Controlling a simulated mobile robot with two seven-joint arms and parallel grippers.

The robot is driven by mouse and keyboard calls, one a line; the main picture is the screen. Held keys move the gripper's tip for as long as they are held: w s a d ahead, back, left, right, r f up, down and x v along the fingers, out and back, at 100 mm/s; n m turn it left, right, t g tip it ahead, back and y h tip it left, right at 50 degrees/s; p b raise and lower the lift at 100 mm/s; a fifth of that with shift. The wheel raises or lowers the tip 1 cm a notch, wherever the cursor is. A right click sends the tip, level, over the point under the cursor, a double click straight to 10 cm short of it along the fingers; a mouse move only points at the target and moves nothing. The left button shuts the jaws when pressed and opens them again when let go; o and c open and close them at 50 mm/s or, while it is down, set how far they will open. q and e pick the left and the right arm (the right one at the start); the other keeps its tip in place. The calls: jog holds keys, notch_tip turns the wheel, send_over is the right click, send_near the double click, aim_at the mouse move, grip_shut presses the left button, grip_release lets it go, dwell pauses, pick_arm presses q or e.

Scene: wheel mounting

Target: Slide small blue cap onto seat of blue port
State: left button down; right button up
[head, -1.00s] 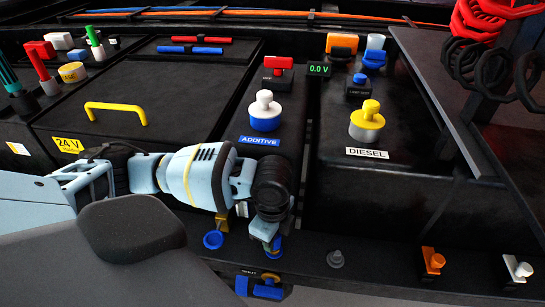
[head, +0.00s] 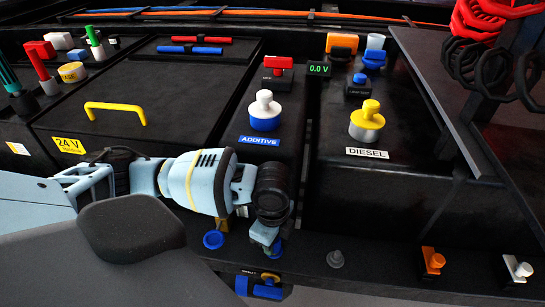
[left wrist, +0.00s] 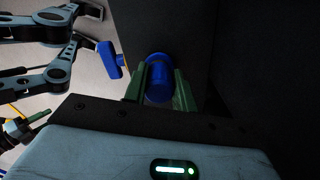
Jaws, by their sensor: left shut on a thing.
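My left gripper (head: 268,244) points down at the front ledge in the head view, in front of the additive filler. In the left wrist view its green fingers (left wrist: 160,90) are shut on a blue cylindrical piece (left wrist: 160,88), which I take to be the small blue cap. A dark band crosses the piece near its far end. Only a sliver of blue (head: 276,249) shows by the fingers in the head view. A round blue disc (head: 213,240) sits just left of the gripper; I cannot tell whether it is the port. My right gripper is not in view.
A blue-handled fitting (head: 260,288) is on the ledge's front face, below the gripper. A blue T-shaped handle (left wrist: 108,60) is close left of the fingers.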

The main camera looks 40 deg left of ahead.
pick_arm(q)
jog(key=c, duration=1.4)
grip_release()
jog(key=o, duration=0.3)
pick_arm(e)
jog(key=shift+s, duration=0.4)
pick_arm(q)
jog(key=shift+o, duration=0.2)
jog(key=shift+r, duration=0.1)
notch_tip(320, 180, up, 7)
jog(key=shift+f+p, duration=0.1)
jog(key=shift+p, duration=0.55)
jog(key=shift+r, duration=0.45)
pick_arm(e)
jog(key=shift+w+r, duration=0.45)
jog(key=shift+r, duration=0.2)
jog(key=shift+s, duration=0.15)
